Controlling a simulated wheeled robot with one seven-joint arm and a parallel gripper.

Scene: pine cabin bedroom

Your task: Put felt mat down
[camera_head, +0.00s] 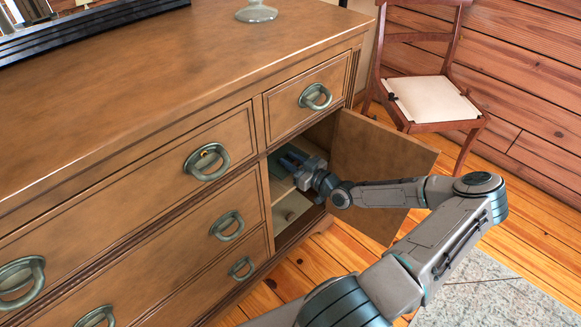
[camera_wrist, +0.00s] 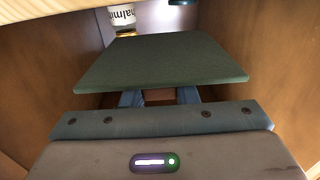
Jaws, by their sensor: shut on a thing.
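The felt mat (camera_wrist: 160,60) is a flat dark green square slab in the wrist view, held out level in front of my gripper (camera_wrist: 159,97). My gripper is shut on its near edge, with blue fingers showing below it. In the head view my gripper (camera_head: 293,160) reaches into the open cupboard compartment of the wooden dresser (camera_head: 180,120). A teal patch of the mat (camera_head: 279,168) shows there beside the fingers. In the wrist view I cannot tell whether the mat touches the surface beneath it.
The cupboard door (camera_head: 378,165) stands open beside my forearm. A white labelled can (camera_wrist: 122,17) stands behind the mat, near the left inside wall (camera_wrist: 50,60). The right inside wall (camera_wrist: 275,70) is close. A chair (camera_head: 432,98) stands beyond the door.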

